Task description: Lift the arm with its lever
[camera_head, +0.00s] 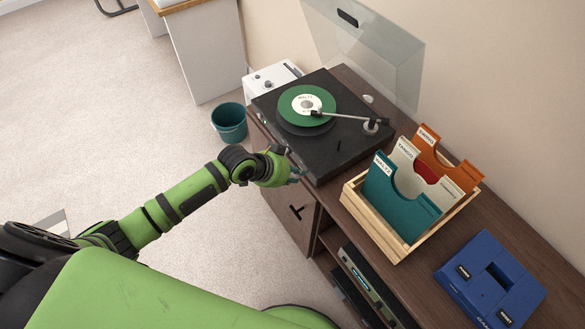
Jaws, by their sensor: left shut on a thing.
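The black turntable (270,103) stands on the brown cabinet with its clear lid raised. A green record (288,101) with a white label lies over its dark platter. The tonearm (345,117) reaches left from its pivot, its head over the record near the label; I cannot tell if it touches. A small dark lever-like piece (339,146) stands on the deck near the front right. My left gripper (296,173) is at the turntable's front edge, below and left of that piece. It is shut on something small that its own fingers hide. My right gripper is not in view.
A wooden crate (398,254) of labelled sleeves stands right of the turntable. A blue case (490,280) lies farther right. A white box (272,77) is behind the turntable's left. A teal bin (229,123) stands on the carpet, where the floor is mostly clear.

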